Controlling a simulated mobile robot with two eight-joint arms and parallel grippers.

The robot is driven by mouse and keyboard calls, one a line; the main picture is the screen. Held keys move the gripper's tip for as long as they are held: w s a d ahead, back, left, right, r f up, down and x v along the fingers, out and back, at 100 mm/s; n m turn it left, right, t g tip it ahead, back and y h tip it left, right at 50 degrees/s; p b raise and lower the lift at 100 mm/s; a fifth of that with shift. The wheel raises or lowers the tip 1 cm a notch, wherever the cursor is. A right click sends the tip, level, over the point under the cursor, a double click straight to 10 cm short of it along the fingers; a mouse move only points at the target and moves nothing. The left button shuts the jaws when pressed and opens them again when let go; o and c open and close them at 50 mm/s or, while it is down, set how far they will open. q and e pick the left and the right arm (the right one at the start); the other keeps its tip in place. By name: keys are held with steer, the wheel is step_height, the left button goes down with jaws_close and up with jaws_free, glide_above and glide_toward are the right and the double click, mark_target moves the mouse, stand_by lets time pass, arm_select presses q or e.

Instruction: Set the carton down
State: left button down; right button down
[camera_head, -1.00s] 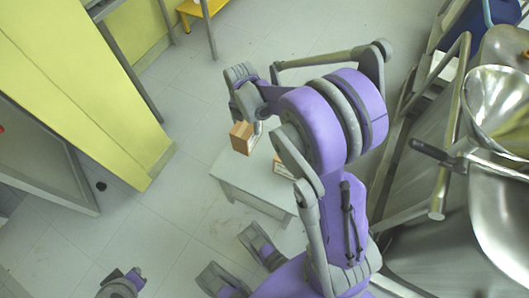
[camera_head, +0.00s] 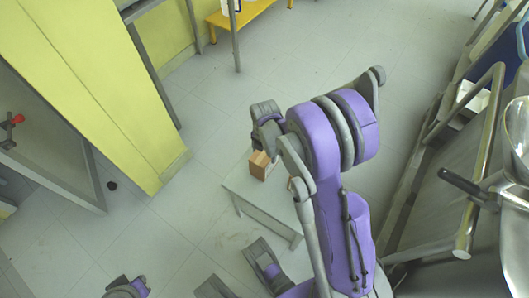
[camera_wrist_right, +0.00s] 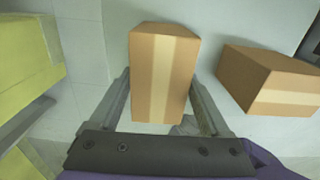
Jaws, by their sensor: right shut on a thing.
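The carton (camera_wrist_right: 162,75), a small brown box with a paler tape strip, is between the fingers of my right gripper (camera_wrist_right: 163,98) in the right wrist view. The gripper is shut on it. In the head view the same carton (camera_head: 259,165) shows at the far edge of a small pale table (camera_head: 262,216), below my right wrist. I cannot tell whether its base touches the tabletop. My arm hides part of the table.
A second brown carton (camera_wrist_right: 272,82) stands right of the held one, with a gap between them. Steel vessels and rails (camera_head: 480,165) stand at the right. A yellow panel (camera_head: 85,85) stands at the left. Open floor lies beyond the table.

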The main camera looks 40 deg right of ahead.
steer(key=shift+f, duration=0.2)
jaws_free()
steer(key=shift+r, duration=0.1)
steer(key=shift+r, duration=0.25)
step_height(320, 180, up, 11)
steer(key=p, duration=0.3)
steer(key=s+a+r+m+t, duration=0.2)
steer(key=s+a+r+m, duration=0.2)
steer(key=s+a+m, duration=0.3)
steer(key=s+a+r+m+t, duration=0.2)
steer(key=s+a+m, duration=0.5)
steer(key=m, duration=0.7)
steer(key=shift+s+r+m+t, duration=0.4)
steer(key=shift+s+r, duration=0.1)
steer(key=shift+r, duration=0.35)
